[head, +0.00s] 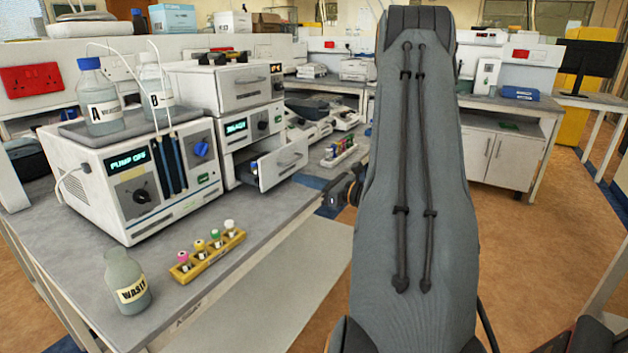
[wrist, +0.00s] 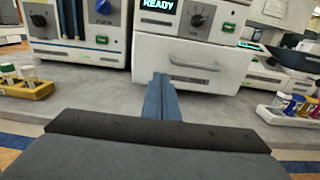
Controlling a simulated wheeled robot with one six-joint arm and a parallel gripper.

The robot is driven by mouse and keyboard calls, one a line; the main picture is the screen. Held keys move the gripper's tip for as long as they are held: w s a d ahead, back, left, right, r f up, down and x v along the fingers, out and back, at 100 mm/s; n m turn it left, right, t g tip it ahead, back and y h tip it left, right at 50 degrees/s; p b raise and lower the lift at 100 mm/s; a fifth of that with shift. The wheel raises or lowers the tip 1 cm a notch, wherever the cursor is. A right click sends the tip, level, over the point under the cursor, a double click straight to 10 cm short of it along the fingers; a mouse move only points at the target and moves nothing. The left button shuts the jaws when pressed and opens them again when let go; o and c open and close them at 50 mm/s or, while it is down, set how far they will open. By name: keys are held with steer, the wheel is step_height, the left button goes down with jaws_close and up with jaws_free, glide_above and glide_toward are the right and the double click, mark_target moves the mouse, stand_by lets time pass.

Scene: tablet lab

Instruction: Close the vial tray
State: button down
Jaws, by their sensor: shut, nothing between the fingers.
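The vial tray (head: 283,168) is a white drawer with a grey bar handle, pulled out from the lower part of the middle instrument. Dark vials show inside it in the head view. In the wrist view the tray front (wrist: 190,82) faces me with its handle (wrist: 195,63), below the READY display. My gripper (wrist: 161,80) is shut and empty, its blue fingers together and pointing at the lower left part of the tray front. I cannot tell whether the tips touch it. In the head view my arm hides the fingers.
The pump unit (head: 135,185) with bottles on top stands left of the tray. A yellow vial rack (head: 207,258) and a waste bottle (head: 127,282) stand on the front bench. Another vial rack (head: 340,154) stands right of the tray. Bench before the tray is clear.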

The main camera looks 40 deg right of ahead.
mark_target(274, 171)
steer(key=p+x, duration=0.2)
steer(key=x, duration=0.5)
steer(key=shift+w+a, duration=0.1)
steer(key=shift+w, duration=0.15)
